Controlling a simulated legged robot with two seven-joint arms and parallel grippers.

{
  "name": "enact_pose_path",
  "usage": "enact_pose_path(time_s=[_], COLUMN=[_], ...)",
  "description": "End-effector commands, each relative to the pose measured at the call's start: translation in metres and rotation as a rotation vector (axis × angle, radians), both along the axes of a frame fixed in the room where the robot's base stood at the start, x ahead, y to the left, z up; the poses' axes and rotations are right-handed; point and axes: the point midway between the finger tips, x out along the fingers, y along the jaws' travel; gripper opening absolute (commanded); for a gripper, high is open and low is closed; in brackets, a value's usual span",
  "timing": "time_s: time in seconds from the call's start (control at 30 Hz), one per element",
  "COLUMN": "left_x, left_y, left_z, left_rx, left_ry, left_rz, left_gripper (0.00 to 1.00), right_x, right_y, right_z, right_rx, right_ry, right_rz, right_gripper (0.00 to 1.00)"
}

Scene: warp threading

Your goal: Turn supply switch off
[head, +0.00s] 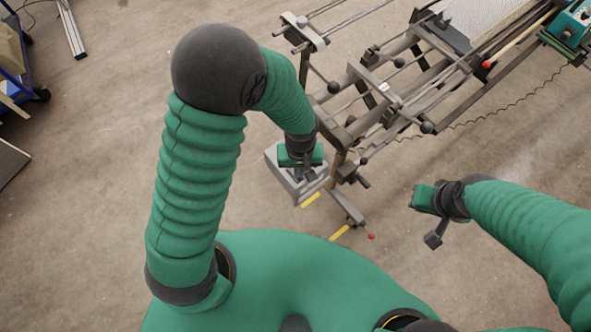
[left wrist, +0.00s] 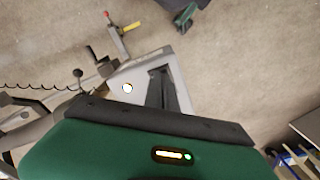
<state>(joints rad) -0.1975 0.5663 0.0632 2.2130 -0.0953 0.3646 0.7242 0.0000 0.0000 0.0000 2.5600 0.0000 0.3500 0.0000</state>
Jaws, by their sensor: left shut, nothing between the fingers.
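A grey box (head: 283,180), which looks like the supply switch housing, is mounted on the near end of the metal frame. My left gripper (head: 304,174) is over this box, with its fingers pointing down at it. In the left wrist view, the grey box (left wrist: 180,68) has a bright white round spot (left wrist: 127,88) on its face. The shut, dark fingers of my left gripper (left wrist: 160,76) lie beside that spot, with nothing between them. They hide part of the box, and I cannot tell whether they touch it. My right gripper (head: 433,238) is off to the right, away from the box.
The metal loom frame (head: 375,90) with rods and black knobs stretches to the upper right. A blue cart (head: 15,75) stands far left. The floor between is open.

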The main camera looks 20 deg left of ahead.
Motion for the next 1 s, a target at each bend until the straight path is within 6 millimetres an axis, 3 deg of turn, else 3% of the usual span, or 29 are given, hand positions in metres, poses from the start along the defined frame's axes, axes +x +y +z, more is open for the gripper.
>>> enact_pose_path(time_s=[0.27,1.0], left_x=[0.0,0.0], left_y=[0.0,0.0], left_z=[0.003,0.07], left_rx=[0.0,0.0], left_ry=[0.0,-0.001], left_rz=[0.0,0.001], left_gripper=[0.0,0.0], right_x=[0.0,0.0], right_y=[0.0,0.0], right_z=[0.003,0.068], right_rx=[0.0,0.0], right_ry=[0.0,0.0], right_rz=[0.0,0.0], right_gripper=[0.0,0.0])
